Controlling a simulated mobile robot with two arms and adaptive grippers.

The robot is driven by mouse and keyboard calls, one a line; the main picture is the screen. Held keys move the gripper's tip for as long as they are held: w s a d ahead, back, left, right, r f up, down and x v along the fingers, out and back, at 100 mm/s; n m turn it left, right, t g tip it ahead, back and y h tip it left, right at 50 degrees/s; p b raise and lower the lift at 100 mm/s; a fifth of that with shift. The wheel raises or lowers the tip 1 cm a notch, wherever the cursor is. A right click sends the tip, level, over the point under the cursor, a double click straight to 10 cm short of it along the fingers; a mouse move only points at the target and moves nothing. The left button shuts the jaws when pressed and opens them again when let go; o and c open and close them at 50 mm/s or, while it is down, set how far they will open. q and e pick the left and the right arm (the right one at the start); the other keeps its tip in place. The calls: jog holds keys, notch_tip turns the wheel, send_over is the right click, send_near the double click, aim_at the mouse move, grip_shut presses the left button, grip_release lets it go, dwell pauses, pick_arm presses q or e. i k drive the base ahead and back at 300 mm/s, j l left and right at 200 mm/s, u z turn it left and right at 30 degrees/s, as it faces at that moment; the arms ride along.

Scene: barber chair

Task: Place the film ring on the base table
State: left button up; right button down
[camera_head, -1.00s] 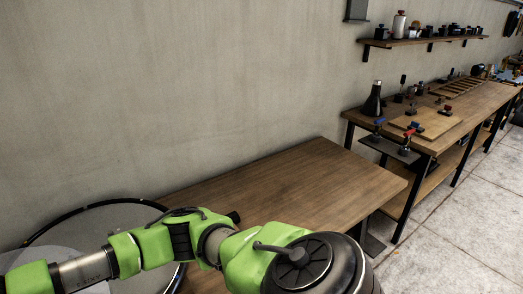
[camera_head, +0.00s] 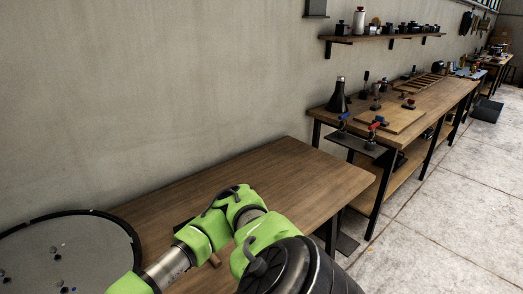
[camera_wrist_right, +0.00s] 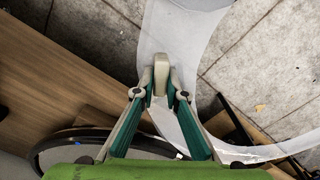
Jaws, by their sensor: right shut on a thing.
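The film ring (camera_wrist_right: 185,22) is a thin, whitish, translucent band in the right wrist view. It curves from the top edge down to the lower right. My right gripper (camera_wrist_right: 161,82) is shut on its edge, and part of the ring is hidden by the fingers. The ring and this gripper are not visible in the head view; only my green right arm shows. A round grey top with a black rim, likely the base table (camera_head: 65,248), is at the lower left of the head view. A dark curved rim shows below the fingers in the wrist view. My left gripper is not in view.
A bare wooden table (camera_head: 285,180) stands against the wall beside the round top. A workbench (camera_head: 430,105) with clamps and a black flask is farther right, under a wall shelf (camera_head: 385,37). Open tiled floor (camera_head: 440,220) lies at the right.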

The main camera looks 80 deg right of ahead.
aim_at(271, 182)
jog(key=k+l+z, duration=0.1)
jog(key=l, duration=0.35)
jog(key=k+l+z, duration=0.1)
jog(key=l, duration=0.35)
jog(key=k+l+z, duration=0.1)
jog(key=k+l, duration=0.15)
jog(key=l, duration=0.25)
jog(key=k+l, duration=0.1)
jog(key=l, duration=0.4)
jog(key=k+l+z, duration=0.15)
jog(key=l, duration=0.35)
jog(key=l+z, duration=0.15)
jog(key=l, duration=0.9)
